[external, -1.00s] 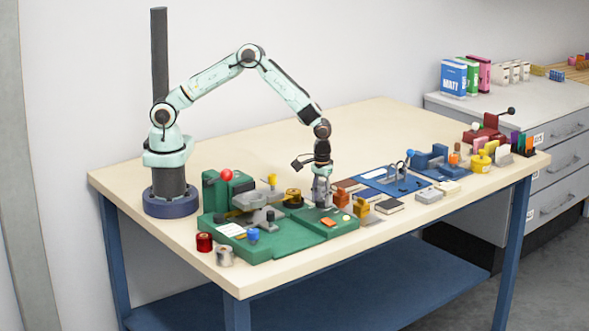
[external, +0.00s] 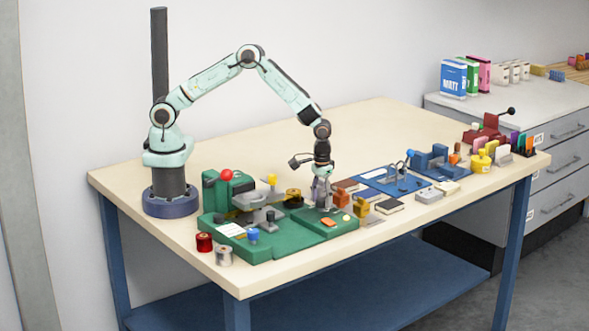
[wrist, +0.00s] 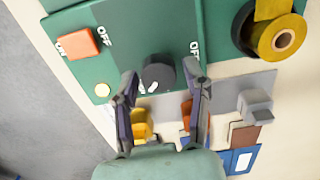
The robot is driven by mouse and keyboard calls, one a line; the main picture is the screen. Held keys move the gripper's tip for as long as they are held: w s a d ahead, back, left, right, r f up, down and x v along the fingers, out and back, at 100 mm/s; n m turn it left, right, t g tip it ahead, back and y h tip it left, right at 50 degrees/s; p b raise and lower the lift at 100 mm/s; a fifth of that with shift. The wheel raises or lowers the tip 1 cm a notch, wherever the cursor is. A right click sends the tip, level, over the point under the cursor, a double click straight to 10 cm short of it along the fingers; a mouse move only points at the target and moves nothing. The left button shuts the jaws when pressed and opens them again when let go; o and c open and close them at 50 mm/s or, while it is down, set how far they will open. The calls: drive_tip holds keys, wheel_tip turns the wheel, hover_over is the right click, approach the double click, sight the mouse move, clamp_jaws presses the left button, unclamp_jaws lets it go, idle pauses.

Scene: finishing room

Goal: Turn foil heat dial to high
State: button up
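The dark round heat dial (wrist: 157,77) sits on the green machine panel (wrist: 146,28) in the wrist view. A short white mark shows on its lower edge. A white OFF label is on the panel to its upper right; no HIGH label can be read. My gripper (wrist: 162,84) is open, with one finger on each side of the dial and small gaps showing. Contact cannot be made out.
An orange rocker switch (wrist: 81,42) and a pale yellow button (wrist: 102,89) are on the same panel. A gold foil roll (wrist: 277,38) stands beside it. Orange and yellow blocks (external: 360,208) stand close to my gripper's right. The rear of the table (external: 270,145) is clear.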

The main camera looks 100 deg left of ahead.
drive_tip(key=shift+r, duration=0.15)
wheel_tip(320, 180, up, 12)
idle(0.6)
drive_tip(key=shift+d, duration=0.1)
wheel_tip(320, 180, up, 5)
drive_tip(key=t, duration=0.1)
hover_over(321, 200)
drive_tip(key=s+a+r+t+y, duration=0.1)
drive_tip(key=s+a+r+t, duration=0.15)
drive_tip(key=s+r, duration=0.65)
drive_tip(key=s+a+f+m+g, duration=0.1)
drive_tip(key=s+f+m+g, duration=0.1)
drive_tip(key=s, duration=0.9)
drive_tip(key=s+a+f+m+g, duration=0.1)
drive_tip(key=s+f+m, duration=0.3)
drive_tip(key=s, duration=0.7)
drive_tip(key=shift+a+m+g, duration=0.35)
drive_tip(key=shift+a+m, duration=0.15)
drive_tip(key=shift+m, duration=0.5)
